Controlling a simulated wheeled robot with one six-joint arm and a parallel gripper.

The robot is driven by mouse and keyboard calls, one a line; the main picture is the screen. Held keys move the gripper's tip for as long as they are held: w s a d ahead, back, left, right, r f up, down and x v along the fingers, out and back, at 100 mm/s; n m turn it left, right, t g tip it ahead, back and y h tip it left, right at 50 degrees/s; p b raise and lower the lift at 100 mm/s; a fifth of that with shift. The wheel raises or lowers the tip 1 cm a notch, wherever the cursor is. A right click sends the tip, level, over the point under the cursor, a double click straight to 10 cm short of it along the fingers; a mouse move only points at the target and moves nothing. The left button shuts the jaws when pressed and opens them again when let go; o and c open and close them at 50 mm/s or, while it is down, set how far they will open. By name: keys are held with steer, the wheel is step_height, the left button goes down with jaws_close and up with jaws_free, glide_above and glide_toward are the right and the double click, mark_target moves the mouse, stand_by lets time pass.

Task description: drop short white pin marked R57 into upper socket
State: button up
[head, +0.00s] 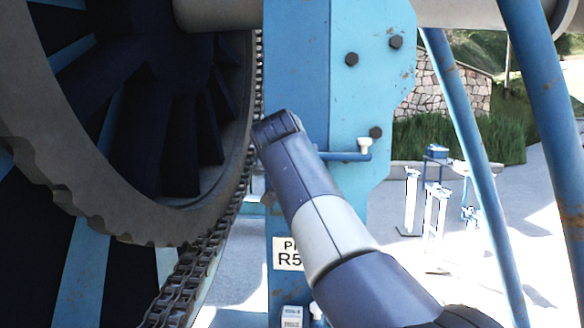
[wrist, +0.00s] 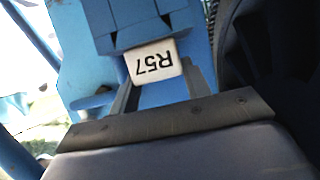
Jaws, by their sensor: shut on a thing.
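In the wrist view, my gripper (wrist: 158,78) is shut on a short white pin (wrist: 157,62), its two fingers on either side of it. The pin's face reads R57, upside down in this view. Just beyond the pin is a blue bracket (wrist: 130,22) with dark edges, on the blue upright; whether it is the upper socket, and whether the pin touches it, I cannot tell. In the head view my own arm hides the gripper and the held pin.
The blue upright (head: 297,60) stands beside a large dark reel (head: 40,140) and a chain (head: 205,245). A blue side arm (head: 345,156) bears a white-topped peg (head: 364,145). A partly covered label (head: 286,254) sits lower. Blue struts (head: 460,130) slant at right, with paved ground beyond.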

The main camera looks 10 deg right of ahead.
steer(key=o, duration=1.5)
steer(key=shift+f, duration=0.1)
steer(key=b+v, duration=0.1)
steer(key=v, duration=1)
steer(key=shift+b, duration=0.3)
steer(key=shift+w, duration=0.15)
steer(key=p+x, duration=0.1)
steer(key=x, duration=0.9)
steer(key=shift+w+d+p, duration=0.1)
steer(key=shift+w+p, duration=0.05)
steer(key=shift+p, duration=0.2)
steer(key=shift+w+d+f, duration=0.1)
steer(key=shift+w+f, duration=0.1)
steer(key=shift+f, duration=0.05)
steer(key=shift+s+r, duration=0.1)
steer(key=shift+r, duration=0.45)
steer(key=shift+f, duration=0.15)
